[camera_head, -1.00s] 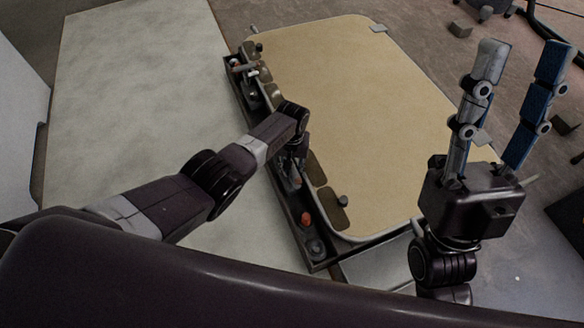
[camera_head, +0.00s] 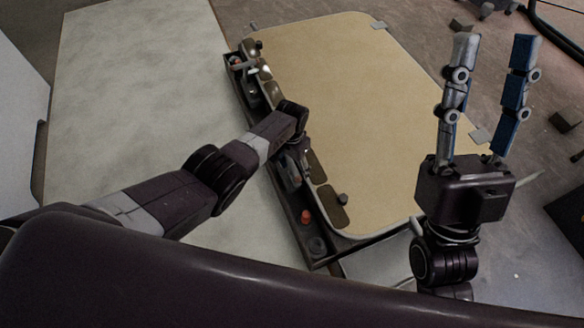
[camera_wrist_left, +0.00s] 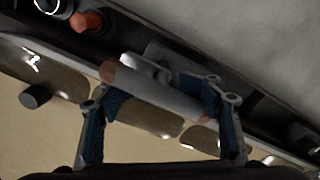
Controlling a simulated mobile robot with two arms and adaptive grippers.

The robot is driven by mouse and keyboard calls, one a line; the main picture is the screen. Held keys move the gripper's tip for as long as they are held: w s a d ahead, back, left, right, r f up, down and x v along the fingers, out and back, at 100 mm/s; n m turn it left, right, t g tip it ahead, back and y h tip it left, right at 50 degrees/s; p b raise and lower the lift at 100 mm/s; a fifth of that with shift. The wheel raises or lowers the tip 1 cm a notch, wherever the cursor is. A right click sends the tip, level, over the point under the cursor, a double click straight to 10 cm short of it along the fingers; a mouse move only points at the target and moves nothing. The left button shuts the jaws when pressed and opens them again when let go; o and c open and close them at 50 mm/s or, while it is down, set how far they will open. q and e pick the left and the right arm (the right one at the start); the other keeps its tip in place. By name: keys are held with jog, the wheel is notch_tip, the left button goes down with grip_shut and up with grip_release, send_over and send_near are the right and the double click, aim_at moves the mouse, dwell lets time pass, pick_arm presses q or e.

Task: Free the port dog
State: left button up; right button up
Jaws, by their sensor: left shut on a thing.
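A pale grey bar-like handle (camera_wrist_left: 160,92) with reddish ends, apparently a dog's, lies between my left gripper's fingers in the left wrist view. My left gripper (camera_wrist_left: 152,98) is shut on it, with a blue-padded finger on either side. In the head view my left wrist covers most of this handle. It sits over the dark rail (camera_head: 291,212) along the left edge of the tan panel (camera_head: 350,100). A similar light handle (camera_head: 243,68) is at the rail's far end. My right gripper (camera_head: 497,42) is open and empty, pointing up right of the panel.
A red knob (camera_head: 305,216) and a round dark fitting (camera_head: 317,245) sit at the rail's near end. A short dark peg (camera_head: 342,199) stands by the panel's near edge. A wide pale surface (camera_head: 140,90) left of the rail is clear. Small dark blocks (camera_head: 565,121) lie at right.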

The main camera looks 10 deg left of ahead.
pick_arm(q)
jog(key=shift+o, duration=0.3)
jog(key=shift+w+r+m, duration=0.2)
jog(key=shift+r+m, duration=0.1)
jog(key=shift+m, duration=0.6)
jog(key=o, duration=1.6)
jog(key=shift+w, duration=0.1)
jog(key=shift+o, duration=0.8)
jog(key=shift+r, duration=0.15)
jog(key=shift+s, duration=0.2)
notch_tip(320, 180, up, 12)
jog(key=shift+f, duration=0.1)
jog(key=shift+d, duration=0.1)
